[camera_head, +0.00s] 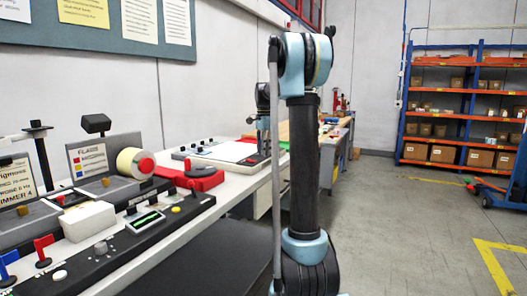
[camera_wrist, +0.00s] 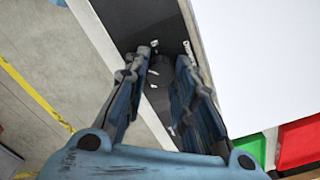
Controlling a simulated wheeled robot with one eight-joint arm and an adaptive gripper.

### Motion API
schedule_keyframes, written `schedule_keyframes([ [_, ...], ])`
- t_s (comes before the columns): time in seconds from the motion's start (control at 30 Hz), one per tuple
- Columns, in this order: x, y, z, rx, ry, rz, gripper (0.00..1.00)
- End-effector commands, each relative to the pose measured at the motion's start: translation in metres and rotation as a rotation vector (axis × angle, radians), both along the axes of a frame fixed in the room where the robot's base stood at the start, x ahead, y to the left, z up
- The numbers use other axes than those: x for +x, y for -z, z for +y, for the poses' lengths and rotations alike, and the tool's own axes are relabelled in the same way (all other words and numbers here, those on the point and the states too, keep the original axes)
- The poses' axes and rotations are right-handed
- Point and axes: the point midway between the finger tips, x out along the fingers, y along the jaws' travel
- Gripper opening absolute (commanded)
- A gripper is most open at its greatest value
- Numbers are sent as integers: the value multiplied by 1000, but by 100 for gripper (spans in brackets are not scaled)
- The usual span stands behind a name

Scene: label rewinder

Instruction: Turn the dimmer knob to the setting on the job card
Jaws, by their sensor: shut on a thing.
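The dimmer knob (camera_wrist: 160,72) is a dark round knob on a black strip beside a white panel in the wrist view. My gripper (camera_wrist: 161,62) has its two fingers on either side of it, shut on it. In the head view my gripper is mostly hidden behind my arm, over the far white-topped unit (camera_head: 228,151). The job card (camera_head: 16,180) stands at the far left; its last visible line reads "IMMER 4", cut at the edge. The knob's scale and pointer cannot be read.
A red device (camera_head: 203,180) sits on the bench just before the white-topped unit. A nearer black console (camera_head: 120,243) carries flags, knobs and a small display. A label roll (camera_head: 135,162) stands behind it.

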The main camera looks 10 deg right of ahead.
Motion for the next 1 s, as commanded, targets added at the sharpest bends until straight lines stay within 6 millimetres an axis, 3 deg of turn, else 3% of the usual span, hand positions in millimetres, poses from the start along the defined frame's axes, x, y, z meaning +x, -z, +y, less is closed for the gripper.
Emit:
schedule_keyframes([
  [0.57,2,0,2,3,34,-5,0],
  [0.6,2,0,2,3,34,-5,27],
  [0.7,2,0,2,2,34,-4,44],
  [1.0,1,-1,1,2,35,-2,44],
])
